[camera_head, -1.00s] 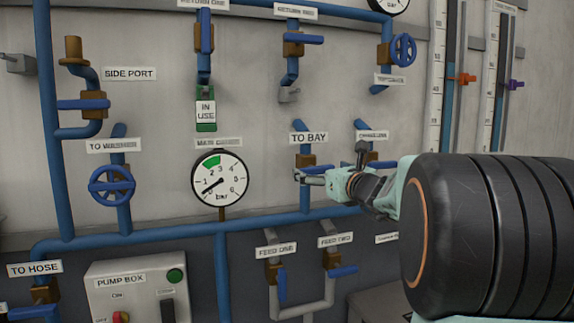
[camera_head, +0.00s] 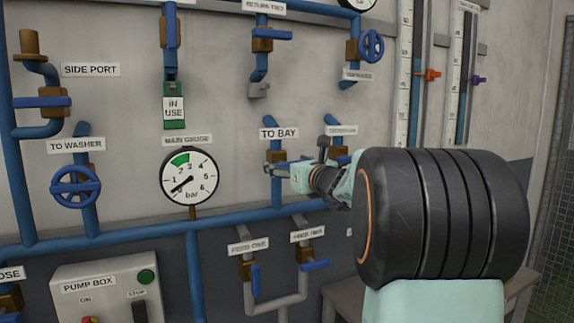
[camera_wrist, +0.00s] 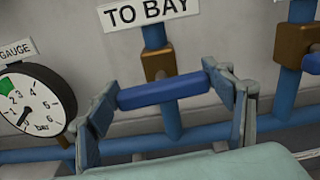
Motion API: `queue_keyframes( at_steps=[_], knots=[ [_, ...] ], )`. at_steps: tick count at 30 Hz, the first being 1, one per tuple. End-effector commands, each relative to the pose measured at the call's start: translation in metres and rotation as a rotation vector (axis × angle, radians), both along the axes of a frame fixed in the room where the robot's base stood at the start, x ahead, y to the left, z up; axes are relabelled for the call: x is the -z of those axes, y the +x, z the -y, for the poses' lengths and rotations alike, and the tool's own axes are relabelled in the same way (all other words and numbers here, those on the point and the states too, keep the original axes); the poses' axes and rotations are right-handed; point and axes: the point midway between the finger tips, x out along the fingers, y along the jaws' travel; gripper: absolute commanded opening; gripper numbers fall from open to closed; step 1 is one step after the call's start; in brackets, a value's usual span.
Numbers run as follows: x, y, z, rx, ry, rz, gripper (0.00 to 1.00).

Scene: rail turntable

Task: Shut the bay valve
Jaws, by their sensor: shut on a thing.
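The bay valve, under the TO BAY label, has a brown body (camera_wrist: 174,62) on a vertical blue pipe and a blue lever (camera_wrist: 162,91). The lever lies across the pipe, nearly level and slightly tilted in the wrist view. My gripper (camera_head: 274,170) is at this valve, shut on the lever, with one finger at each end of the bar. In the head view my gripper hides most of the lever. The brown body (camera_head: 279,156) shows just above it.
The main gauge (camera_head: 189,176) is left of the valve, its needle low. Another valve (camera_wrist: 292,45) stands close on the right. A blue pipe (camera_head: 150,235) runs across below. FEED ONE and FEED TWO valves are lower, the pump box (camera_head: 108,295) lower left.

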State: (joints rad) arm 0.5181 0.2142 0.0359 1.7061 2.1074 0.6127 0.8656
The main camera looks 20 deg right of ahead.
Motion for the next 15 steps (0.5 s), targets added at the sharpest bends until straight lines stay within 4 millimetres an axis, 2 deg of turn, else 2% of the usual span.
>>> queue_keyframes(
  at_steps=[15],
  knots=[
    [-0.0002,-0.0001,0.0004,0.000,0.086,-0.002,0.51]
  ],
)
